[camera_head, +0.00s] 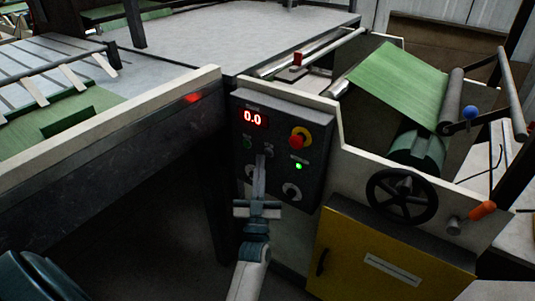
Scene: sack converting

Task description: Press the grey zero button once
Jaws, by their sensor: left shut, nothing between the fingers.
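The dark control panel (311,158) faces me on the machine's front, with a red display (253,118) reading 0.0. A small greyish button (269,149) shows in the panel's middle row, right at my fingertips; it looks like the grey zero button, partly hidden by them. My left gripper (261,160) reaches up from below with its fingers shut and empty, tips in front of the panel. I cannot tell whether the tips touch the button. My right gripper is not in view.
A black handwheel (401,196) and yellow cabinet (385,262) are right. A pale rail (110,125) runs left.

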